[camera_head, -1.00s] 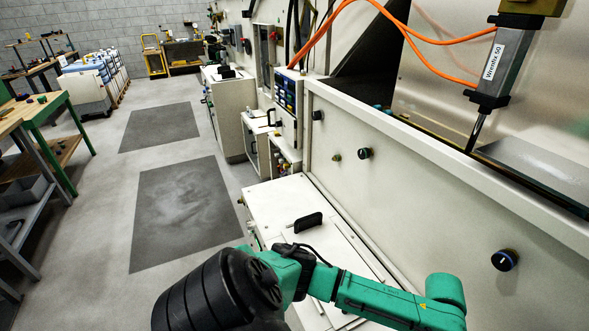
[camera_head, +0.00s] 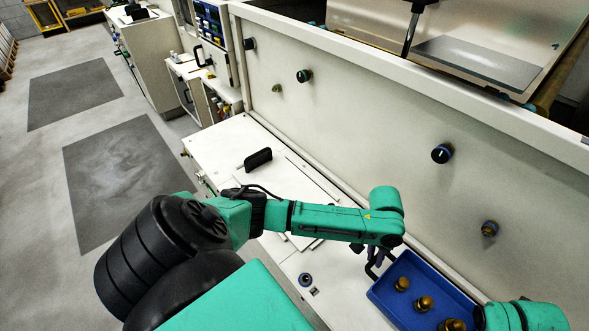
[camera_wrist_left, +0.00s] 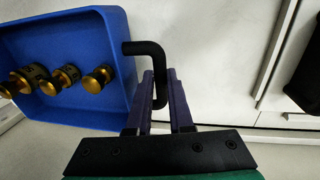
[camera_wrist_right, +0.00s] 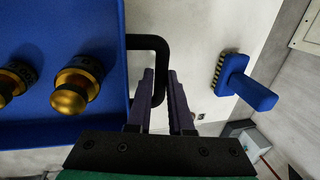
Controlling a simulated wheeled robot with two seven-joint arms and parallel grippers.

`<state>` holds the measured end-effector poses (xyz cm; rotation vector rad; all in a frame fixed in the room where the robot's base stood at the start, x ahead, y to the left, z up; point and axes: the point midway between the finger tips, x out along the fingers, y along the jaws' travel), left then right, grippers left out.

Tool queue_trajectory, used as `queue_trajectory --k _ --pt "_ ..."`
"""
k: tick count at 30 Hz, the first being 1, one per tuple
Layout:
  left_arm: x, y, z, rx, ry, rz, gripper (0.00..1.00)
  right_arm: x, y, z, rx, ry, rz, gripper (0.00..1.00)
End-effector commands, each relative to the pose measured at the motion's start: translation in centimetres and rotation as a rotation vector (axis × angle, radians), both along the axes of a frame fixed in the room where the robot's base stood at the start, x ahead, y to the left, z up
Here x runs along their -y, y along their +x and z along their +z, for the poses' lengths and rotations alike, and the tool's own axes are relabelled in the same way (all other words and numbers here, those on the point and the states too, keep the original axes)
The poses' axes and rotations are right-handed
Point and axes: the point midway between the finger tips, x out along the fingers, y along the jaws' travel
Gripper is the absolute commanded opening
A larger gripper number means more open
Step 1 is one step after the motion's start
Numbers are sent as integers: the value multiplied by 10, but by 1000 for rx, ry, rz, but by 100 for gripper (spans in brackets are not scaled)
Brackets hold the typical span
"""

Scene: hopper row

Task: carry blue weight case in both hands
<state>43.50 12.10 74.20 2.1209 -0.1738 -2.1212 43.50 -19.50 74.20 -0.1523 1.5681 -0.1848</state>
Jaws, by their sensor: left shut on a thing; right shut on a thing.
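The blue weight case (camera_head: 386,294) is an open tray at the bottom right of the head view, with several brass weights (camera_head: 424,303) inside. My left gripper (camera_head: 376,259) is at its far left end. In the left wrist view, my left gripper (camera_wrist_left: 160,88) is shut on a black bar handle (camera_wrist_left: 143,47) of the case (camera_wrist_left: 85,28). In the right wrist view, my right gripper (camera_wrist_right: 160,88) is shut on the other black handle (camera_wrist_right: 148,42), beside the case wall (camera_wrist_right: 117,60). In the head view the right gripper's fingers are hidden.
A white cabinet top with a black handle (camera_head: 258,159) lies left of the case. A white machine wall with knobs (camera_head: 441,154) rises behind it. A blue brush (camera_wrist_right: 245,88) shows near the right gripper. Open floor with dark mats (camera_head: 125,170) lies at the left.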

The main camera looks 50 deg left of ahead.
Motion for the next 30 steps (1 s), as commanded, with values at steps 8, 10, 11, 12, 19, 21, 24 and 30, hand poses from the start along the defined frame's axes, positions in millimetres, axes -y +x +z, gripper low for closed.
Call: queue_trajectory --k 8,10,11,12,19,21,24,30 --pt "0 1 -12 2 -1 0 0 0 1 -12 2 -1 -1 0" --pt "0 1 -19 2 -1 0 0 0 1 -18 2 -1 -1 0" --pt "0 1 -21 2 -1 0 0 0 1 -21 3 -1 0 0" --pt "0 1 -25 2 -1 0 0 0 1 -25 2 -1 -1 0" --pt "0 1 -46 2 -1 0 0 0 1 -46 3 -1 0 0" --pt "0 1 -53 2 -1 0 0 0 1 -52 3 -1 0 0" --pt "0 0 -48 0 0 0 49 0 0 -48 0 -1 0 49" --pt "0 0 -47 0 0 0 49 0 0 -47 0 0 0 49"
